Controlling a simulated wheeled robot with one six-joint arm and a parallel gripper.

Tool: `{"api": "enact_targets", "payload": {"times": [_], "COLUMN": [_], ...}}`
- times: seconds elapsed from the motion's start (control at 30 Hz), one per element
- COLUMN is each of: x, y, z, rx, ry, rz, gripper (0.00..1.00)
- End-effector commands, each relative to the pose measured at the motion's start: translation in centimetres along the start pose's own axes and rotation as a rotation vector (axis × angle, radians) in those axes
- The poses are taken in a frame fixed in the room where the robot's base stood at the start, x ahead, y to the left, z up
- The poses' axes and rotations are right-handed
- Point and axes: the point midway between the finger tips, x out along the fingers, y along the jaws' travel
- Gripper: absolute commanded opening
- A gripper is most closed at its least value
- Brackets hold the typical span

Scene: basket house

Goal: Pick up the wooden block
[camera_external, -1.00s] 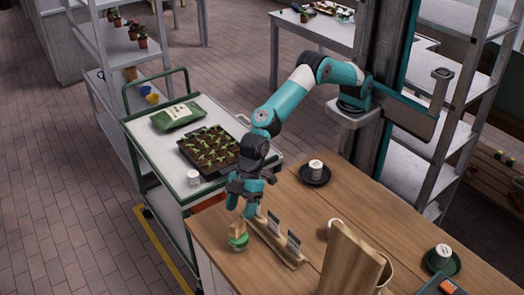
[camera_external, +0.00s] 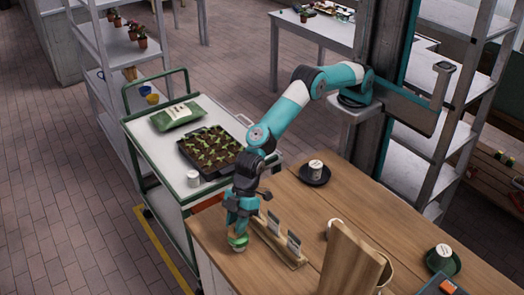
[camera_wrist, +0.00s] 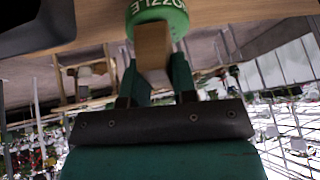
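The wooden block (camera_wrist: 153,48) is a small pale-brown piece on top of a round green-rimmed object with white lettering (camera_wrist: 160,12). In the external view the green-topped object (camera_external: 238,242) stands near the left end of the wooden table, and my gripper mostly hides the block. My gripper (camera_external: 240,230) points down over the block. In the wrist view its two fingers (camera_wrist: 160,78) lie on either side of the block, very near it. Whether they press on it I cannot tell.
A wooden holder with small cards (camera_external: 280,243) stands close to the right of my gripper. A tall wooden board (camera_external: 348,262) and a dark saucer with a white cup (camera_external: 315,176) are farther right. A cart (camera_external: 140,143) with a seedling tray adjoins the table.

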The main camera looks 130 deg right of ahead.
Motion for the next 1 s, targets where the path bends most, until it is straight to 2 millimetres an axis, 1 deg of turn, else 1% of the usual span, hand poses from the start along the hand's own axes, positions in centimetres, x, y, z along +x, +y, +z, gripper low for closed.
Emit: {"api": "enact_targets", "payload": {"times": [0.07, 0.1, 0.37, 0.47, 0.57, 0.67, 0.77, 1.0], "x": [0.0, 0.0, -0.1, -0.6, -1.4, -2.9, -5.0, -11.2], "y": [0.0, 0.0, 0.0, -0.1, -0.2, -0.5, -0.8, -1.8], "z": [0.0, 0.0, -0.1, -0.4, -1.0, -1.9, -3.1, -6.9], "rx": [0.000, 0.000, 0.000, 0.000, 0.000, -0.001, -0.002, -0.001], "ry": [0.000, 0.000, 0.001, 0.002, 0.004, 0.006, 0.006, 0.006], "rz": [0.000, 0.000, 0.000, 0.000, 0.000, 0.000, 0.000, 0.000], "gripper": [0.04, 0.00, 0.00, 0.00, 0.00, 0.00, 0.00, 0.00]}}
